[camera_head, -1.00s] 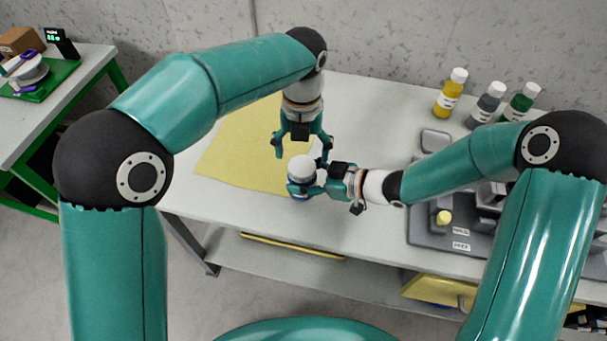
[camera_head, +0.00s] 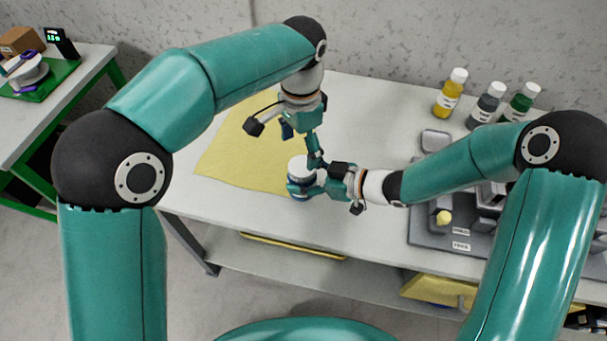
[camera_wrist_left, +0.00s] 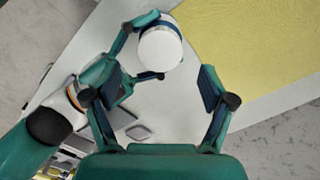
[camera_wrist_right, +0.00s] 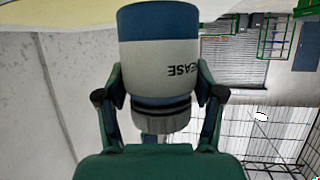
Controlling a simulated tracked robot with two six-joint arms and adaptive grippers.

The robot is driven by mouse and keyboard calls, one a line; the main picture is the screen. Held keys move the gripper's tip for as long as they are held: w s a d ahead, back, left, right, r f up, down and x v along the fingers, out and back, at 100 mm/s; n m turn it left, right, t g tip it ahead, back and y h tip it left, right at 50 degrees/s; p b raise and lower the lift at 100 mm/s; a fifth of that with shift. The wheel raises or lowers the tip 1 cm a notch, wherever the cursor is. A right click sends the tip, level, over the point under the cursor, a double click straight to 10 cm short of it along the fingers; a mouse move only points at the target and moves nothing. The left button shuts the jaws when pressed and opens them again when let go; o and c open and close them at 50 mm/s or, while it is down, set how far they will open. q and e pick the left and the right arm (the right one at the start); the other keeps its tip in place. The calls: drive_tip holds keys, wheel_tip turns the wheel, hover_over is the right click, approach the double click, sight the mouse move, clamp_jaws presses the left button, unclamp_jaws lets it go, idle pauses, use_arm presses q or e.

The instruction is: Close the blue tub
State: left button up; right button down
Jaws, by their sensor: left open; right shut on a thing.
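The blue tub (camera_head: 300,194) is upright above or on the near part of the table, with its white lid (camera_head: 298,166) on top. My right gripper (camera_head: 312,180) is shut on the tub from the right. In the right wrist view the tub (camera_wrist_right: 160,75) appears upside down, blue with a white label reading "EASE", and the lid (camera_wrist_right: 163,120) sits at its mouth. I cannot tell whether the lid is tight. My left gripper (camera_head: 301,146) is open and empty, just behind and above the lid. In the left wrist view the lid (camera_wrist_left: 160,50) lies beyond the open fingers.
A yellow mat (camera_head: 240,150) lies under and left of the grippers. A grey fixture tray (camera_head: 425,235) stands at the right. Yellow (camera_head: 449,95), grey (camera_head: 485,105) and green (camera_head: 519,103) bottles stand at the back right. A side table (camera_head: 85,75) is at the far left.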

sight(302, 166)
use_arm(q)
drive_tip(key=n, duration=0.3)
drive_tip(key=r+n, duration=0.1)
drive_tip(key=n, duration=0.3)
drive_tip(key=shift+w+r+n, duration=0.15)
drive_tip(key=shift+r+n, duration=0.15)
drive_tip(key=shift+n, duration=0.4)
drive_tip(key=shift+d+r, duration=0.2)
drive_tip(key=shift+f, duration=4.05)
drive_tip(key=shift+c, duration=0.4)
